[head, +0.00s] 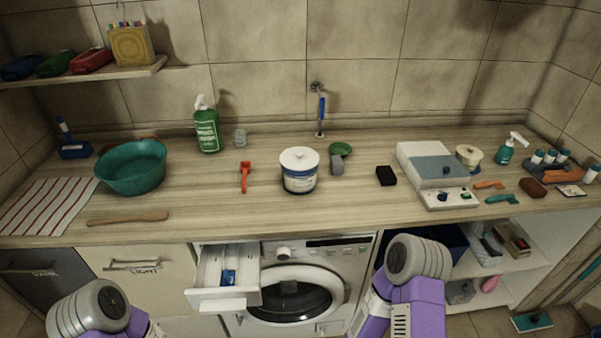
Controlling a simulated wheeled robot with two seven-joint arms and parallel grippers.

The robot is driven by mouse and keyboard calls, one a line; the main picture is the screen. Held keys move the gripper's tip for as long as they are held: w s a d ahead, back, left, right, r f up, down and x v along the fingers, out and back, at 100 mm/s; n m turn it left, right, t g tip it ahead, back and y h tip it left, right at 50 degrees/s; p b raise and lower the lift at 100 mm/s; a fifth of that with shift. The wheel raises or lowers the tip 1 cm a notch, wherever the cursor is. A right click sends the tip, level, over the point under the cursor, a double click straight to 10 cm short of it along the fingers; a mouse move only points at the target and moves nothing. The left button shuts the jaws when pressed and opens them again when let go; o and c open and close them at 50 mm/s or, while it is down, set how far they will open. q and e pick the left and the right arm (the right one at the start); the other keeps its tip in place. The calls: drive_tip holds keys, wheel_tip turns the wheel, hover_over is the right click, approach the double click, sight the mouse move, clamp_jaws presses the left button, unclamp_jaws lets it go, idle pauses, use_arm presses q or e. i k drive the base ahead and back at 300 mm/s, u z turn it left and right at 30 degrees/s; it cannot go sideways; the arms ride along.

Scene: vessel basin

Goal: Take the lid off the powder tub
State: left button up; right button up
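The powder tub (299,180) stands upright near the middle of the wooden counter. It is white with a dark blue band. Its white lid (299,156) with a small knob sits on top of it. My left arm shows at the bottom left and my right arm at the bottom right, both in front of the counter and well apart from the tub. Neither gripper's fingers show in the head view.
A teal basin (132,168) stands further left. A drawer (223,277) is pulled out below. The counter before the tub is clear.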

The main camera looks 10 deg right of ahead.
sight(295, 158)
drive_tip(key=z, duration=2.2)
drive_tip(key=i, duration=1.4)
drive_tip(key=u, duration=2.75)
